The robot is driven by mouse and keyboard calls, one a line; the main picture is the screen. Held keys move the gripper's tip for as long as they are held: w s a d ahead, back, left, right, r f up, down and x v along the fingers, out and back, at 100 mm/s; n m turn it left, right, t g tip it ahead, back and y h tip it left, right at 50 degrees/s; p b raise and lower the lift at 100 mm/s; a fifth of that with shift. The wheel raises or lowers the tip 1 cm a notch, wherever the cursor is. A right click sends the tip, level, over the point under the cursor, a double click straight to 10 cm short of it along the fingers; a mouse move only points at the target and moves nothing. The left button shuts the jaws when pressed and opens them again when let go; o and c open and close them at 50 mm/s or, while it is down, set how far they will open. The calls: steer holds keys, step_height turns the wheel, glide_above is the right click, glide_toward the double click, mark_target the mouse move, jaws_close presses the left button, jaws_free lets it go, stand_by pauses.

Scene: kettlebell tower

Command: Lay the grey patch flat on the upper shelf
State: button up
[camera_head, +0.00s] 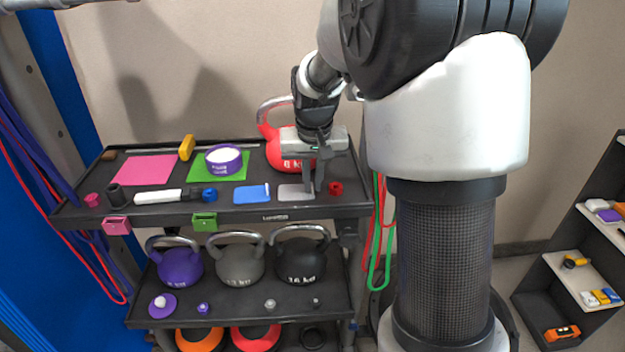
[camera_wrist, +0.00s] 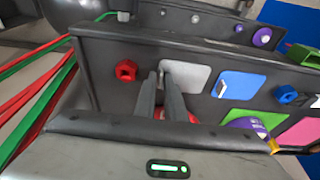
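The grey patch (camera_head: 293,192) is a small light-grey rectangle lying on the upper shelf (camera_head: 240,207), near its front edge and right of the blue patch. It looks flat, and it also shows in the wrist view (camera_wrist: 190,78). My gripper (camera_head: 313,189) points down at the patch's right end in the head view. In the wrist view, its two fingers (camera_wrist: 160,78) have a narrow gap between them. One fingertip overlaps the patch's near edge there. I see nothing held between the fingers, though contact with the patch is hard to judge.
A red hex piece (camera_head: 336,188) sits right of my gripper, and a red kettlebell (camera_head: 283,150) stands behind. The blue patch (camera_head: 252,194), a green mat (camera_head: 240,170) bearing a purple tub (camera_head: 223,166), and a pink mat (camera_head: 146,169) lie leftward. Kettlebells fill the shelf below.

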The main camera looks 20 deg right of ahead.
steer(key=shift+o, duration=1.3)
steer(key=d+p+v, duration=0.1)
steer(key=v, duration=1.6)
steer(key=shift+a+r, duration=0.2)
steer(key=shift+a, duration=0.3)
steer(key=shift+s, duration=0.15)
steer(key=s+a+n+t+p, duration=0.2)
steer(key=s+p, duration=0.3)
steer(key=s, duration=1.6)
steer(key=shift+a+t+y+p, duration=0.25)
steer(key=shift+t+y+p, duration=0.05)
steer(key=shift+t, duration=0.1)
